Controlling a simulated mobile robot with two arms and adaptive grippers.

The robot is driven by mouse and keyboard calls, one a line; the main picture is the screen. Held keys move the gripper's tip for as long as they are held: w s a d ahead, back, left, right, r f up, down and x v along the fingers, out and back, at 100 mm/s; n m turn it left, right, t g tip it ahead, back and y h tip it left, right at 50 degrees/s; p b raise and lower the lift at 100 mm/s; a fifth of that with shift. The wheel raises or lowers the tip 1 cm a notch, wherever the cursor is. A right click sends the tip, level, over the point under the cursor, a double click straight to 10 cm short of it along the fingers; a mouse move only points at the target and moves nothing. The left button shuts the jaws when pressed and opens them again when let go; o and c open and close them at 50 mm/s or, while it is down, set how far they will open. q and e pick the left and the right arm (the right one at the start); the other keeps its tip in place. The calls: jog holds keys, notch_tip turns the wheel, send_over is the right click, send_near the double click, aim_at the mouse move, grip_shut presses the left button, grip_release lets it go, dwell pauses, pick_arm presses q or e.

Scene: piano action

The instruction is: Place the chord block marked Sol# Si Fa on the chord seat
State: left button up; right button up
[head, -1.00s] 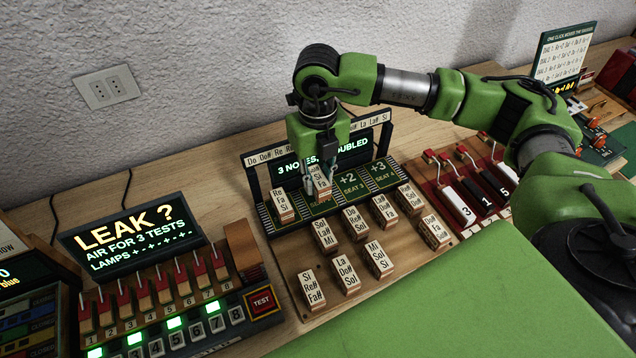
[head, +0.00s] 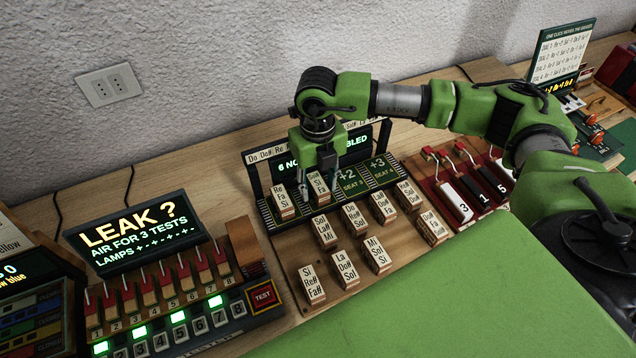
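A cream-faced chord block (head: 318,184) stands in a slot of the green chord seat strip (head: 378,177), left of the panel marked SEAT 3. Its label is partly hidden; "Si" is the part I can read. My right gripper (head: 320,177) is over this block, with its fingers spread apart, one on each side of it. I cannot tell if a finger touches it. Another block, Re Fa Si (head: 283,202), stands to its left on the strip. My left gripper is out of view.
Several other labelled blocks, such as La Do# Sol (head: 345,268), stand on the wooden board (head: 332,294) in front. The screen (head: 352,141) behind is partly covered by my gripper. A lever panel (head: 180,290) stands left, and numbered keys (head: 457,204) stand right.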

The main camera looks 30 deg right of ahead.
aim_at(318, 183)
jog(key=shift+r, duration=0.15)
notch_tip(318, 183, up, 12)
jog(key=b, duration=0.2)
jog(key=shift+b, duration=0.4)
